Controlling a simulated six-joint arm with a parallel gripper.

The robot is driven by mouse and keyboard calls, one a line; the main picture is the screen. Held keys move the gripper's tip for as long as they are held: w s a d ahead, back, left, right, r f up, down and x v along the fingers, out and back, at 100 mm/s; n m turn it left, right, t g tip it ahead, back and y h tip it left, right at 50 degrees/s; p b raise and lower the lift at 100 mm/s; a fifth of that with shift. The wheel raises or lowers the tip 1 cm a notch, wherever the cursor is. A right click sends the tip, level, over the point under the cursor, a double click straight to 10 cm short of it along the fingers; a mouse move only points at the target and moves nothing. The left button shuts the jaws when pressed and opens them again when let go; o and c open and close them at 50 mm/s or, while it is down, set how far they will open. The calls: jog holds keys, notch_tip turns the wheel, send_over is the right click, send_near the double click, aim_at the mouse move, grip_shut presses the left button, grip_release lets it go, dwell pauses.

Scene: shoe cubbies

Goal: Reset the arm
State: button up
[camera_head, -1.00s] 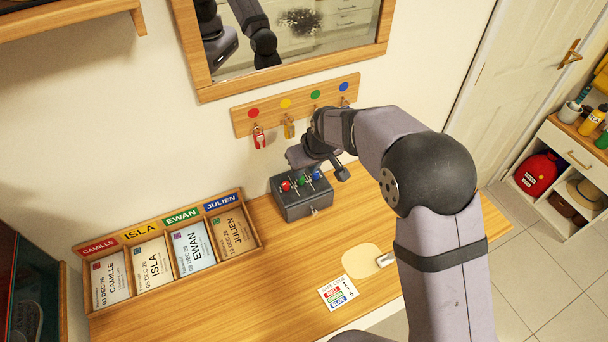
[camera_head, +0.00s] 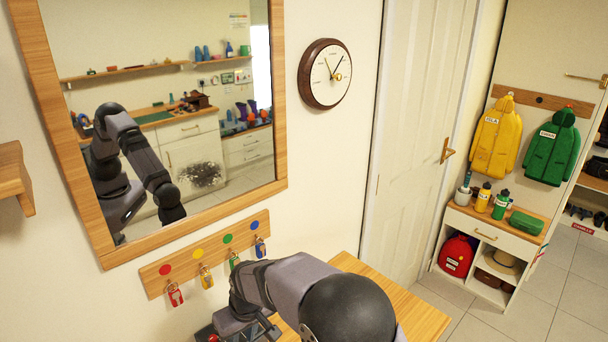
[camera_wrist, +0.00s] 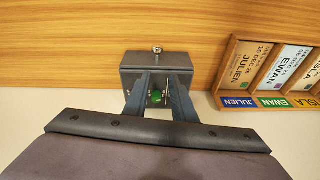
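My arm reaches from the bottom of the head view, with its wrist (camera_head: 250,290) low in front of the key rack; the fingertips are hidden there. In the wrist view my gripper (camera_wrist: 157,80) has its two fingers apart over a small grey box (camera_wrist: 158,62) on the wooden desk. A green button or ball (camera_wrist: 156,97) on the box shows in the gap between the fingers. I see nothing held. The box's other coloured parts are hidden by the fingers in the wrist view.
A key rack (camera_head: 206,252) with red, yellow, green and blue tagged keys hangs just behind my arm, below a mirror (camera_head: 281,100). In the wrist view a name-card tray (camera_wrist: 232,75) stands right of the box. The desk's right end (camera_head: 410,310) is clear.

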jog(key=s+d+f+m+g+h, duration=0.1)
jog(key=s+d+f+g+h, duration=0.1)
jog(key=s+d, duration=0.7)
jog(key=s+d+f+m+g+h, duration=0.1)
jog(key=s+d+g, duration=0.1)
jog(key=s+d, duration=0.75)
jog(key=d+r+m+t, duration=0.2)
jog(key=d+r+m, duration=0.3)
jog(key=d, duration=0.8)
jog(key=shift+s+r+m+y, duration=0.2)
jog(key=shift+r+m+y, duration=0.2)
jog(key=shift+r, duration=0.3)
jog(key=shift+o, duration=0.2)
jog(key=shift+a, duration=0.1)
